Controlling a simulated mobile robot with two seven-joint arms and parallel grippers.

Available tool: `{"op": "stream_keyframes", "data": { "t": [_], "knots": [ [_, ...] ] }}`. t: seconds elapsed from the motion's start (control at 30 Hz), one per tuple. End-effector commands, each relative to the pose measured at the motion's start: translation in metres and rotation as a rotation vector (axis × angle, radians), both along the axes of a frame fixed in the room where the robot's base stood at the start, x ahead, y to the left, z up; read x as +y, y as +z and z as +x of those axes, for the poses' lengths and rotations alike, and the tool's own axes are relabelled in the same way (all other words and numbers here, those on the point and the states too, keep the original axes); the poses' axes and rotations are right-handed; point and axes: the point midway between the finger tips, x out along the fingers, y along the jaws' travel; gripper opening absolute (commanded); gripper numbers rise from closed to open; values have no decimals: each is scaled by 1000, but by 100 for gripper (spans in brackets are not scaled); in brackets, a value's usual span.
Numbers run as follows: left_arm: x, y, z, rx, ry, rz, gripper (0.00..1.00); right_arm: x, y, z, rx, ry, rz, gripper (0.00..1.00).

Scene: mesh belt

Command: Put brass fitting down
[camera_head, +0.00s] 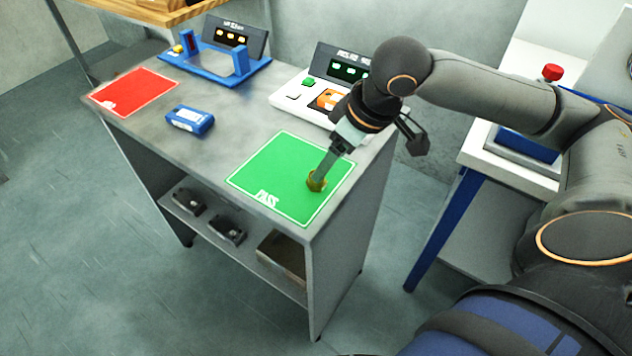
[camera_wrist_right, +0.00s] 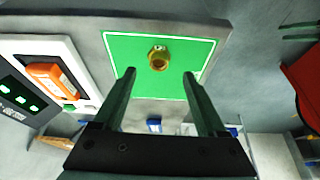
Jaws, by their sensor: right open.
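The brass fitting (camera_head: 316,184) rests on the green PASS mat (camera_head: 268,170), toward its right side, on the grey bench. It also shows in the right wrist view (camera_wrist_right: 158,58), with its round opening toward the camera and green around it. My right gripper (camera_head: 324,166) is above the fitting, pointing down at it. In the right wrist view its two fingers (camera_wrist_right: 159,75) are spread apart. The fitting shows just beyond the fingertips, and neither finger seems to touch it. My left gripper is in neither view.
A white scale-like device (camera_head: 293,97) with an orange piece stands behind the mat. A blue handheld device (camera_head: 190,120) lies mid-bench. A red mat (camera_head: 134,91) and a blue fixture (camera_head: 215,66) are at the left. Bare bench (camera_head: 215,150) lies left of the green mat.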

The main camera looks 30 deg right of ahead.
Motion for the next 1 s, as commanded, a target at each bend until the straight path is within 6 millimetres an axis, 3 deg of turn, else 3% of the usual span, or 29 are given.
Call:
{"op": "stream_keyframes", "data": {
  "t": [0.5,0.77,1.0],
  "knots": [
    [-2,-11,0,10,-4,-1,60,9,-51,26,1,2,0,74],
    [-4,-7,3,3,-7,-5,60,9,-53,28,-2,2,-2,74],
    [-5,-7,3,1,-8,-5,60,9,-53,27,-1,2,0,50]
  ]
}}
